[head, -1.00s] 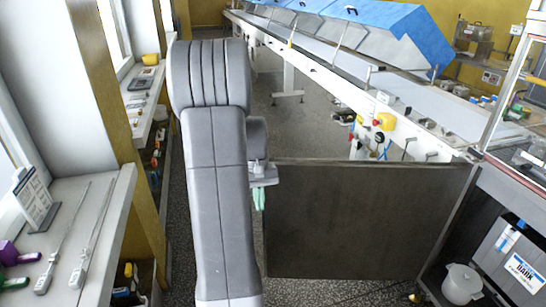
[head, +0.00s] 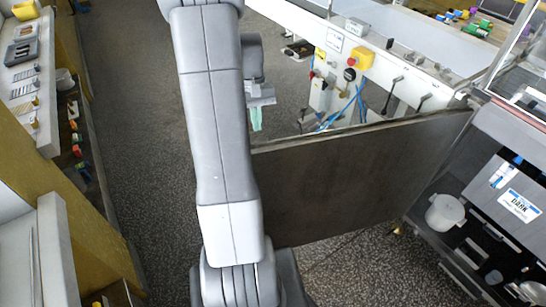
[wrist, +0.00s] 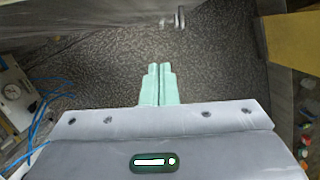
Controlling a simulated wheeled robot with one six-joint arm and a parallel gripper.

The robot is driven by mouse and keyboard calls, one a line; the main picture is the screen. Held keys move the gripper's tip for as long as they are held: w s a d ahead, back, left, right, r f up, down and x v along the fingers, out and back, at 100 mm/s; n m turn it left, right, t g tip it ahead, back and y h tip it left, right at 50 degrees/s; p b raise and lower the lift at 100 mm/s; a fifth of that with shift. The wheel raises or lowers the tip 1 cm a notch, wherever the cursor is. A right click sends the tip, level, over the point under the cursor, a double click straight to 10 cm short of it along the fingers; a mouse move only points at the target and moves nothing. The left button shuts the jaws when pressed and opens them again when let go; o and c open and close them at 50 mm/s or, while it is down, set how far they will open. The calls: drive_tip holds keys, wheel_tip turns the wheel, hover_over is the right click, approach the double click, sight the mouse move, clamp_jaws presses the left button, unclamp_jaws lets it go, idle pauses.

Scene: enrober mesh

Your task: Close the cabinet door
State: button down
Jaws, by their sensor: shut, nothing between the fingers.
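The cabinet door (head: 350,180) is a dark brown-grey panel in the head view. It stands wide open, swung out to the left from the cabinet (head: 495,150) at the right. Its left end is hidden behind my arm. My gripper (head: 257,122) is beside the far side of the door's upper left part, and I cannot tell whether they touch. In the wrist view my green fingers (wrist: 159,84) are together and empty over speckled floor. A grey panel (wrist: 60,25) at the top, probably the door, has a metal handle (wrist: 180,18) near its end.
The open cabinet holds a white bucket (head: 445,213) and a box labelled DARK (head: 510,200). A conveyor machine with buttons and blue cables (head: 345,110) stands beyond the door. Shelves (head: 30,80) line the left wall. Speckled floor between is clear.

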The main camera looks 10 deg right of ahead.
sight(264, 158)
drive_tip(key=s+f, duration=0.2)
drive_tip(key=f, duration=0.1)
drive_tip(key=s+f, duration=0.2)
drive_tip(key=f, duration=0.1)
drive_tip(key=s+f+p, duration=0.1)
drive_tip(key=s+f, duration=0.1)
drive_tip(key=f, duration=0.1)
drive_tip(key=shift+s+d, duration=0.25)
